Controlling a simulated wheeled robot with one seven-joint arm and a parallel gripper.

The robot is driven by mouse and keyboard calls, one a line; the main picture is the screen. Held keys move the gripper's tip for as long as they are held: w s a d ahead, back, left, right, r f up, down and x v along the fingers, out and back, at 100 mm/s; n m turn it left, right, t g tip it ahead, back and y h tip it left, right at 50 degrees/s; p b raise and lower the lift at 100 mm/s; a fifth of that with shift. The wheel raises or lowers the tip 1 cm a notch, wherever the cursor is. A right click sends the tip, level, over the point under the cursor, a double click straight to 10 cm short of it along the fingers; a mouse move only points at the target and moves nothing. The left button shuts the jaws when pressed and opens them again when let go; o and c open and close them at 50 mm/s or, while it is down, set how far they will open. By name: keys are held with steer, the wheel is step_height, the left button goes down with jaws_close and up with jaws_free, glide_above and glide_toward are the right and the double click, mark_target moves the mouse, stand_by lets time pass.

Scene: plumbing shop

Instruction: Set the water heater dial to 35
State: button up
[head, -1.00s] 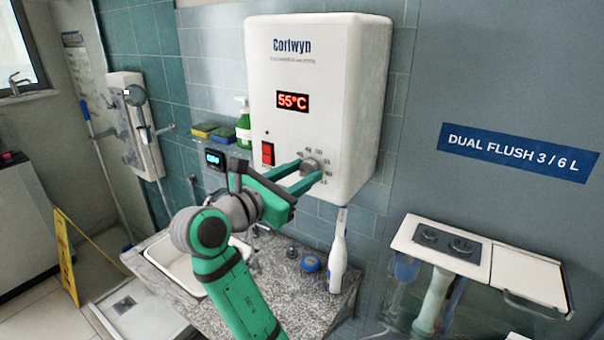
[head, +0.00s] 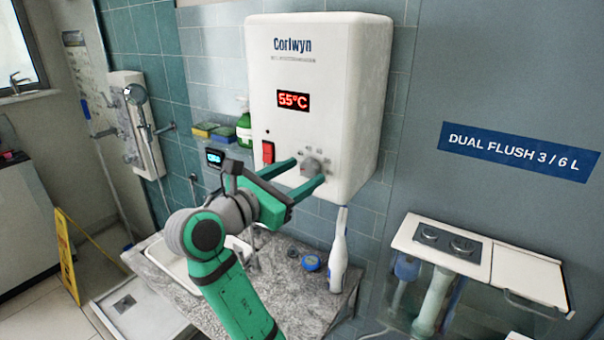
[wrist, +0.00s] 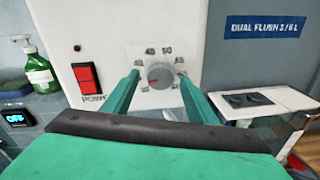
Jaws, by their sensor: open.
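The white Corlwyn water heater (head: 330,70) hangs on the tiled wall, and its red display (head: 293,100) reads 55°C. Its round grey dial (head: 314,166) is on the lower front face; it also shows in the wrist view (wrist: 160,75), with numbers around it, including 45, 50 and 55. The pointer's exact direction is too small to tell. My gripper (head: 304,172) is open, its green fingers (wrist: 158,84) on either side of the dial with a gap to each. The lower numbers are partly hidden or blurred.
A red power switch (wrist: 86,86) sits left of the dial. A green soap bottle (head: 244,128) stands left of the heater. A white electric toothbrush-like bottle (head: 338,255) stands below on the stone counter (head: 300,300). A flush unit (head: 440,245) is at right.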

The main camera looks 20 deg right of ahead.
steer(key=v, duration=1)
steer(key=shift+w+f, duration=0.1)
